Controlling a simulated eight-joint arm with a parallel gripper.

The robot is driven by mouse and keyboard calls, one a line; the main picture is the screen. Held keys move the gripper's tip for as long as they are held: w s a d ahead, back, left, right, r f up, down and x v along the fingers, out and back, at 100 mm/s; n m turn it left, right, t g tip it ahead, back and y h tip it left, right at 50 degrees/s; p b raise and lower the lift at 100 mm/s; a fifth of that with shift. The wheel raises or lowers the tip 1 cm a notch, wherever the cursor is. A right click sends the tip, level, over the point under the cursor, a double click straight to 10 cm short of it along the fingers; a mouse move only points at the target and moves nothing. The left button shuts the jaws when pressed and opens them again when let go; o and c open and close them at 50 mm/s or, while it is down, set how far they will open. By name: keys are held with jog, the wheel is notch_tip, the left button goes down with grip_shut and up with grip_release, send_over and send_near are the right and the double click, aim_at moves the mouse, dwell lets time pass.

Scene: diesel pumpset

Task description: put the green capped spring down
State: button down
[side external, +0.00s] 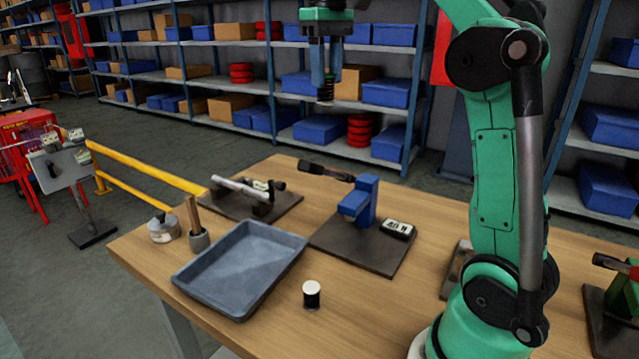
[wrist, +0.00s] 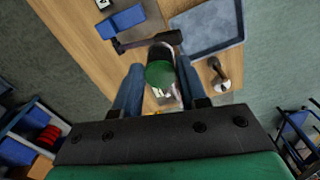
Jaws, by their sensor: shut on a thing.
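My gripper (side external: 325,74) is high above the back of the wooden table in the side view, pointing down. Its blue fingers are shut on the green capped spring (side external: 326,93), whose dark coil hangs below the fingertips. In the wrist view the round green cap of the spring (wrist: 160,73) shows between the two fingers. The cap hides most of the coil there. The spring is in the air, apart from the table.
On the table (side external: 385,310) are an empty grey tray (side external: 190,279), a blue press with a "40 N" readout (side external: 399,229), a dark plate with a pale fixture (side external: 265,208), a white-topped black cylinder (side external: 311,295) and a tin (side external: 163,229). Bare wood lies at the front.

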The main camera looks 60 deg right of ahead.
notch_tip(320, 180, down, 18)
jog(key=s+d, duration=0.1)
jog(key=s, duration=0.1)
jog(key=shift+s+d, duration=0.25)
jog(key=shift+s, duration=0.1)
dwell(0.4)
jog(key=shift+f, duration=0.6)
jog(key=shift+c, duration=2.4)
grip_release()
jog(key=shift+r, duration=0.1)
